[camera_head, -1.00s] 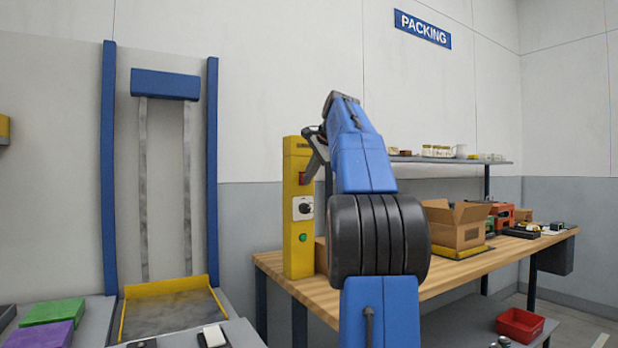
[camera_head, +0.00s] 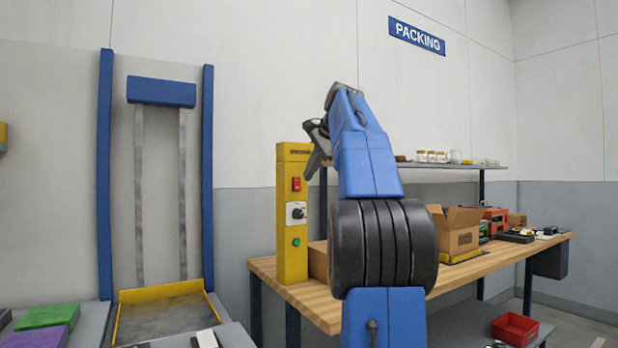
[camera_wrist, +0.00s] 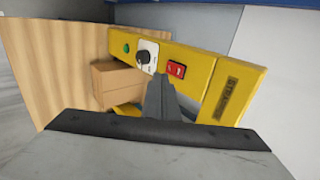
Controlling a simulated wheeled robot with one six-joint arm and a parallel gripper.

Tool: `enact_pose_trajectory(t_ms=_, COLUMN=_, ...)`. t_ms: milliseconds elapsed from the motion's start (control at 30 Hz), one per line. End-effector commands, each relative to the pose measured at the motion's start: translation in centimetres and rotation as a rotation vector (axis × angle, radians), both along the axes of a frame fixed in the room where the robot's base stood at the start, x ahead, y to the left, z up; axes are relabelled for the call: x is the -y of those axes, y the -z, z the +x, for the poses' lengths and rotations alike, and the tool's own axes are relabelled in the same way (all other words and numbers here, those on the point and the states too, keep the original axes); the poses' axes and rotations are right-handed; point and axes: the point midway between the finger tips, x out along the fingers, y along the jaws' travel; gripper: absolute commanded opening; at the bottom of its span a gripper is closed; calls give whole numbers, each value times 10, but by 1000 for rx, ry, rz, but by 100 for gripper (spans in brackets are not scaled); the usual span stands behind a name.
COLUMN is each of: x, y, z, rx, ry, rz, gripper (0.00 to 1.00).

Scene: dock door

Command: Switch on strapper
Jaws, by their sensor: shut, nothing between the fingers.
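The strapper's yellow control post (camera_head: 293,220) stands at the left end of the wooden bench. From top to bottom it carries a red rocker switch (camera_head: 296,184), a black knob on a white plate (camera_head: 297,213) and a green button (camera_head: 296,242). The wrist view shows the red switch (camera_wrist: 176,70), the knob (camera_wrist: 142,57) and the green button (camera_wrist: 127,48). My gripper (camera_head: 309,176) is shut and empty, just right of the post near the red switch's height. In the wrist view its fingertips (camera_wrist: 158,80) appear beside the switch, not covering it; contact cannot be told.
A cardboard box (camera_head: 318,262) sits behind the post on the bench (camera_head: 300,292). An open carton (camera_head: 456,238) and tools lie further right. A shelf (camera_head: 440,166) with jars runs above. A blue-framed lift-like rig (camera_head: 160,92) stands left.

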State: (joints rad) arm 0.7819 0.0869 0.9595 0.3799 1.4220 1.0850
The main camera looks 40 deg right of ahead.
Motion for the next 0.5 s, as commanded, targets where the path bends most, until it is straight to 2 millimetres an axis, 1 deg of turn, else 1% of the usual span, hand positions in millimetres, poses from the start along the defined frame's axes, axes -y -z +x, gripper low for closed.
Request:
enact_pose_trajectory(t_ms=33, x=0, y=-9, z=-7, rx=2, ry=2, rz=-3, gripper=0)
enact_pose_trajectory(t_ms=200, x=-5, y=-33, z=-29, rx=3, ry=1, rz=-2, gripper=0)
enact_pose_trajectory(t_ms=400, x=-10, y=-54, z=-49, rx=1, ry=1, rz=-1, gripper=0)
enact_pose_trajectory(t_ms=500, x=-11, y=-60, z=-55, rx=0, ry=1, rz=0, gripper=0)
